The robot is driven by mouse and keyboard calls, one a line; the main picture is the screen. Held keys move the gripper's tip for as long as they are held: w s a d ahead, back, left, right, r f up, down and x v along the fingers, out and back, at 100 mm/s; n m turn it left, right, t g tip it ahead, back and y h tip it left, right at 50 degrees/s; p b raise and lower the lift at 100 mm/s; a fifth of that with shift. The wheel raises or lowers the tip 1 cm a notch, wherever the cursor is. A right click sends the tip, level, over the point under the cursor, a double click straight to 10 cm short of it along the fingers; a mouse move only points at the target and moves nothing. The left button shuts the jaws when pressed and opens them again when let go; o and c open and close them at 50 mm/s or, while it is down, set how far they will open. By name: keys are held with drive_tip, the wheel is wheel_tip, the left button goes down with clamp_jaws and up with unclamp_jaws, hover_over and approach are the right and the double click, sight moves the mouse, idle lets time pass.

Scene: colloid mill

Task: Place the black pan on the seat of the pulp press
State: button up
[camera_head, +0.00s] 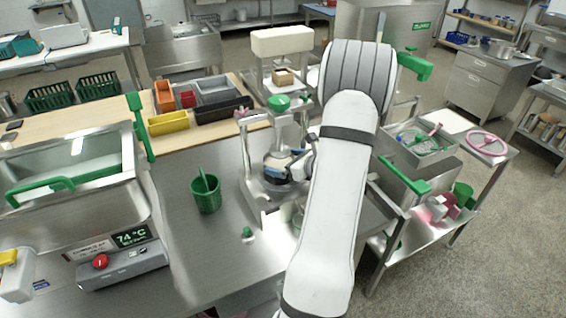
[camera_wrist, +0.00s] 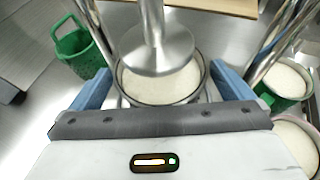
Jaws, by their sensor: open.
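The black pan (camera_wrist: 160,88), a round vessel with a thin dark rim and pale contents, is in the middle of the wrist view. It stands under the metal pressing disc (camera_wrist: 158,52) of the pulp press, which hides its far side. My gripper (camera_wrist: 160,78) is open, with one blue finger on each side of the pan; I cannot tell whether they touch it. In the head view the pulp press (camera_head: 250,160) stands on the steel table, with a green knob on top. My gripper (camera_head: 288,166) is at its front, partly hidden by my arm. The seat below the pan is hidden.
A green basket (camera_head: 205,194) stands left of the press. A green mug (camera_wrist: 285,82) and a pinkish vessel (camera_wrist: 298,140), both with pale contents, are close on the right in the wrist view. Press posts flank the gripper. Colored bins (camera_head: 205,92) lie behind.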

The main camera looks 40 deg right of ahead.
drive_tip(key=b+v, duration=0.1)
drive_tip(key=v, duration=1.1)
drive_tip(key=w+a+r+n+g+y, duration=0.15)
drive_tip(key=a+n+g, duration=0.25)
drive_tip(key=a+n, duration=0.5)
drive_tip(key=a+r+n+g+y, duration=0.25)
drive_tip(key=a+n, duration=0.35)
drive_tip(key=a, duration=0.8)
drive_tip(key=s+a+r+n+g+h, duration=0.2)
drive_tip(key=s+a+n, duration=0.3)
drive_tip(key=n, duration=0.4)
drive_tip(key=s+a+r+n+g+h, duration=0.1)
drive_tip(key=s+a+n+h, duration=0.3)
drive_tip(key=n, duration=0.6)
drive_tip(key=shift+s+a+r+g, duration=0.35)
drive_tip(key=shift+s+a+r, duration=0.15)
drive_tip(key=shift+a+r, duration=0.35)
